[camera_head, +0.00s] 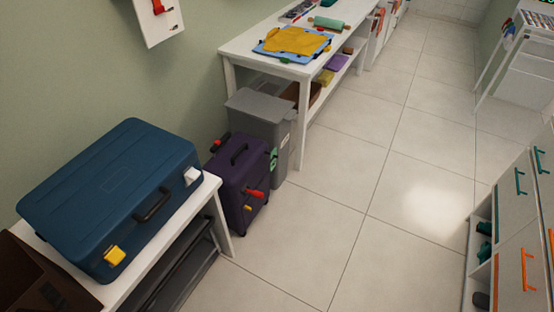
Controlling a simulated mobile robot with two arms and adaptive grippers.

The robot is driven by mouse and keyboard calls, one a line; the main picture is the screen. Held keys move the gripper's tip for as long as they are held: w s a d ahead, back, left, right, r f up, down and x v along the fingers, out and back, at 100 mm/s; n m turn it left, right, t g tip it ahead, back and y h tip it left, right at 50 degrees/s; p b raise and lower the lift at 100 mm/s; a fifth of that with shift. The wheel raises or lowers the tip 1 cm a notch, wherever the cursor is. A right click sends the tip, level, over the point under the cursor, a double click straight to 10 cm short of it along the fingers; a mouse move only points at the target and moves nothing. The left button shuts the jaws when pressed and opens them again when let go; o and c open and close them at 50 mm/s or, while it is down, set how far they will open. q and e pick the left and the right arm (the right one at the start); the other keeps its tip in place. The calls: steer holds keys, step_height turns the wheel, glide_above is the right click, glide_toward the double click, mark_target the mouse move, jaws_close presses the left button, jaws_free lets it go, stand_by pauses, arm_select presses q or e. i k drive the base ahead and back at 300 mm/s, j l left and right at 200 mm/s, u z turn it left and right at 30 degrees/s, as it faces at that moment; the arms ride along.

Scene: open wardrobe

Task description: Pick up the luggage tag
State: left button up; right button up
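A purple suitcase (238,180) stands upright on the floor, with a dark handle on top. A red piece (253,194), a small yellow piece (247,208) and a small green-and-white piece (273,158) show on or against it. A large blue case (113,196) lies closed on a white table, with a dark handle, a yellow piece (114,256) and a white piece (192,174) on its front side. I cannot tell which of these small pieces, if any, is the luggage tag. Neither of my grippers is in view.
A grey bin (262,111) stands behind the purple suitcase. A white table (247,43) beyond holds yellow and blue cloth. A brown box (42,283) is at the lower left. Drawers (518,192) with teal and orange handles line the right. The tiled floor (364,184) between is clear.

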mark_target(272, 164)
steer(key=u, duration=0.4)
steer(key=j+u, duration=0.1)
steer(key=u, duration=1.6)
steer(key=i+u, duration=0.1)
steer(key=u, duration=0.3)
steer(key=z, duration=2.1)
steer(key=i+l+u, duration=0.1)
steer(key=l, duration=0.25)
steer(key=i+l+u, duration=0.15)
steer(key=i+l, duration=0.15)
steer(key=i+l+u, duration=0.1)
steer(key=l, duration=0.35)
steer(key=i+l+u, duration=0.15)
steer(key=l, duration=0.25)
steer(key=i+l+u, duration=0.1)
steer(key=l, duration=0.3)
steer(key=i, duration=0.1)
